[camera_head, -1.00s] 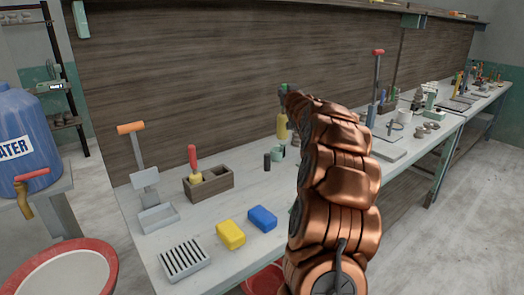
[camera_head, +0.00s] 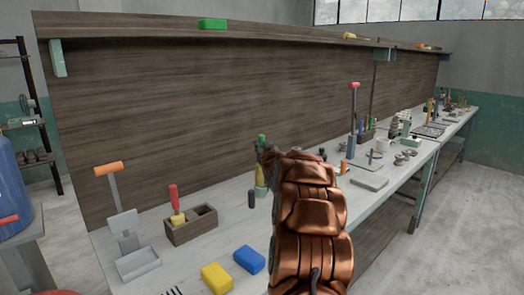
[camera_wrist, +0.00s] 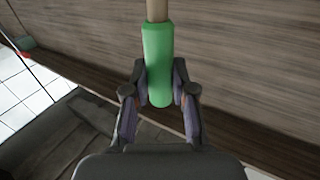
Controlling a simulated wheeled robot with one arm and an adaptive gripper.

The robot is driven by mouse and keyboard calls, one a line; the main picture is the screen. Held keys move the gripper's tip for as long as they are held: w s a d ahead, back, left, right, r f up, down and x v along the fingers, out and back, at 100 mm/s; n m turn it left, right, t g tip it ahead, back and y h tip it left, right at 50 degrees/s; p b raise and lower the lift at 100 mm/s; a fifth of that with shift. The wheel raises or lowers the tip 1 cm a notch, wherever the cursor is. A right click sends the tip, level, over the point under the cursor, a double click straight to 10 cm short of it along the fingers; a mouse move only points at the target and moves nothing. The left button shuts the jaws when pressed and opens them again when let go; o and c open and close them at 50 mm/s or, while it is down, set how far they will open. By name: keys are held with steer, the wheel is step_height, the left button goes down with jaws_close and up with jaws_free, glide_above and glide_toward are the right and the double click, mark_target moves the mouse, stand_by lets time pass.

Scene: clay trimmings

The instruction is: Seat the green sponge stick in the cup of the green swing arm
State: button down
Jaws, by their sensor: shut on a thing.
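My gripper (camera_head: 266,158) is shut on the green handle of the green sponge stick (camera_head: 262,140), above the back of the bench. The stick looks about upright, with its yellow sponge end (camera_head: 260,179) downward. In the wrist view, the stick's green handle (camera_wrist: 159,50) lies between the fingers of my gripper (camera_wrist: 160,78), and a tan shaft runs out at the top edge. I cannot make out the green swing arm or its cup now; my copper arm covers the bench behind the stick.
A dark post (camera_head: 251,200) stands just left of my arm. Yellow (camera_head: 217,278) and blue (camera_head: 249,260) blocks lie in front. The back panel (camera_head: 200,110) rises close behind; a shelf (camera_head: 280,36) overhangs it.

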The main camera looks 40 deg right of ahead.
step_height(320, 180, down, 3)
steer(key=c, duration=1.3)
jaws_free()
steer(key=shift+f, duration=0.1)
steer(key=shift+o, duration=0.7)
steer(key=shift+w+d, duration=0.1)
steer(key=shift+w, duration=0.05)
steer(key=shift+o, duration=1)
steer(key=shift+r, duration=0.45)
steer(key=shift+s, duration=0.2)
steer(key=shift+s+a, duration=0.25)
steer(key=b+v, duration=0.2)
steer(key=v, duration=0.9)
steer(key=shift+r+b, duration=0.25)
steer(key=shift+b, duration=0.15)
